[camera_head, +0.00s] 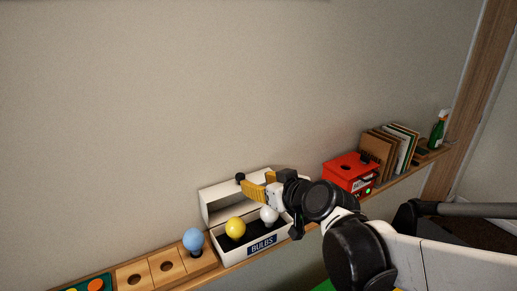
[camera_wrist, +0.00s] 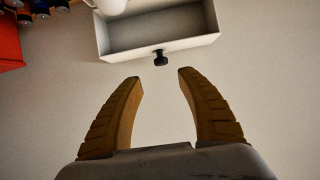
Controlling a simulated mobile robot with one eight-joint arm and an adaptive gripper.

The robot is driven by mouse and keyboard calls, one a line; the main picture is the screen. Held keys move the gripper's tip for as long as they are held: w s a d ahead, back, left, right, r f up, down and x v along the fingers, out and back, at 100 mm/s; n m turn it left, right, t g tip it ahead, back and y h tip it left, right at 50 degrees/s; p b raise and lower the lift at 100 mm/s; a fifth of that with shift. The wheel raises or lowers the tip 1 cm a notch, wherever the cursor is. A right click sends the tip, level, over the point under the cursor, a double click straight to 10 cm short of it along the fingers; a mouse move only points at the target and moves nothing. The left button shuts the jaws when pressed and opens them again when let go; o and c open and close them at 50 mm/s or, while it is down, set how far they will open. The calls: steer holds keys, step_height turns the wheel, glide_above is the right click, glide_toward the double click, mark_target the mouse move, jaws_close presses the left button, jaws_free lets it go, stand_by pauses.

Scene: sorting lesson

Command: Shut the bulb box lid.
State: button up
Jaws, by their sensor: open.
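The white bulb box (camera_head: 283,239), labelled BULBS, stands on the shelf with a yellow bulb (camera_head: 235,227) and a white bulb (camera_head: 269,214) in it. Its lid (camera_head: 219,204) is open, raised at the back of the box by the wall. The hollow lid also shows at the top of the wrist view (camera_wrist: 207,41), with a black knob (camera_wrist: 160,58) on its edge. My gripper (camera_head: 254,186) is above the box, close to the lid. In the wrist view its yellow fingers (camera_wrist: 158,77) are open and empty, with the knob just beyond and between the fingertips.
A blue bulb (camera_head: 193,240) stands on a wooden block with holes (camera_head: 150,271) left of the box. Right of it are a red box (camera_head: 350,168), upright books (camera_head: 388,150) and a green spray bottle (camera_head: 438,131). The wall is close behind the narrow shelf.

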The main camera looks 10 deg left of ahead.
mark_target(240, 175)
steer(key=x, duration=1.1)
steer(key=shift+a+r+b, duration=0.15)
steer(key=shift+a+b, duration=0.05)
steer(key=shift+b, duration=0.15)
jaws_close()
